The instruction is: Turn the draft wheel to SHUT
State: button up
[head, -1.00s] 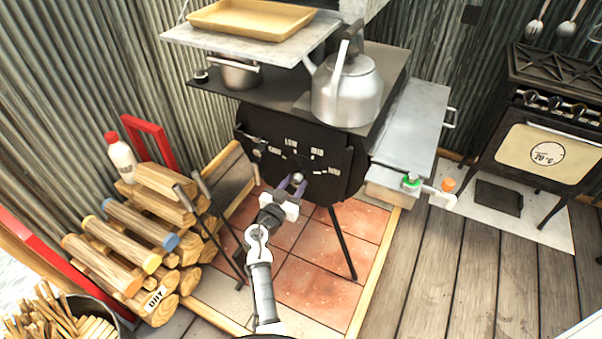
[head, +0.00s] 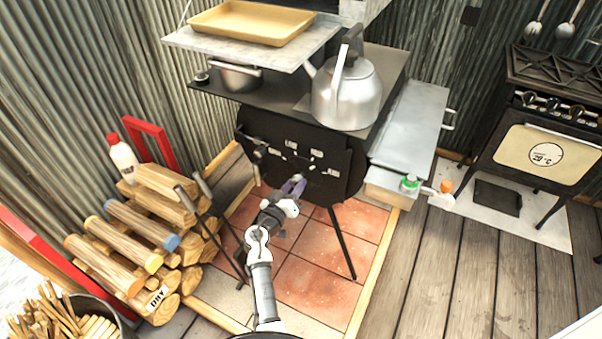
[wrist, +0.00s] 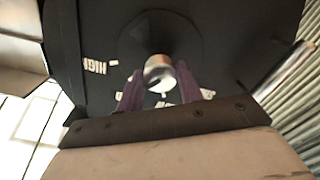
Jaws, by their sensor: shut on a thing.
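The draft wheel is a dark disc with a metal knob on the front of the black stove (head: 340,165). In the wrist view the draft wheel (wrist: 185,35) has its silver knob (wrist: 158,70) at the middle, between my purple fingers. My gripper (head: 295,181) is shut on the knob; it also shows in the wrist view (wrist: 159,90). Small white labels ring the wheel; in the wrist view one reads HIGH (wrist: 95,67). I cannot read a SHUT label or tell the pointer's setting, as my gripper covers part of the wheel.
A kettle (head: 345,100) and a pot (head: 240,78) stand on the stove, with a tan tray (head: 250,22) on a shelf above. Stacked firewood (head: 150,235) lies to the left. A green-capped tap (head: 411,183) sticks out at right.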

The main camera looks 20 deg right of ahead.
jog(key=shift+n, duration=1)
jog(key=n+p, duration=0.1)
jog(key=n, duration=0.1)
jog(key=shift+r+n, duration=0.1)
jog(key=shift+n, duration=0.3)
jog(key=shift+n+p, duration=0.35)
jog(key=shift+n, duration=0.25)
jog(key=shift+n+p, duration=0.65)
jog(key=shift+n, duration=1.35)
